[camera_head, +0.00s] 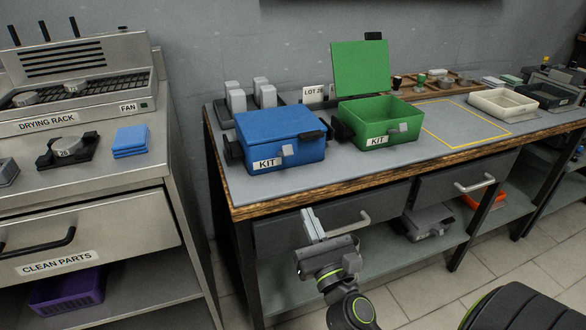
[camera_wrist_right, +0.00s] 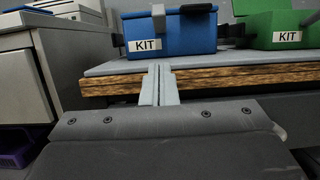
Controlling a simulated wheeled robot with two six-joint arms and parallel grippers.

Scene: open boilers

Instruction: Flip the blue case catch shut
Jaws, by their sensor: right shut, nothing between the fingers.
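The blue case (camera_head: 278,140) stands on the workbench with its lid down and a KIT label on its front. Its small grey catch (camera_head: 287,150) is at the front, right of the label, and seems to stick out; I cannot tell its exact angle. In the right wrist view the blue case (camera_wrist_right: 190,34) is ahead, and the grey catch (camera_wrist_right: 158,19) shows above my fingertips. My right gripper (camera_head: 309,214) is shut and empty, below and in front of the bench edge, apart from the case. Its fingers (camera_wrist_right: 159,70) also show in the wrist view. My left gripper is out of view.
An open green case (camera_head: 372,128) with its lid raised stands right of the blue case. The wooden bench edge (camera_head: 330,183) and a drawer handle (camera_head: 350,226) are close to my right gripper. A steel counter (camera_head: 110,176) stands at left.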

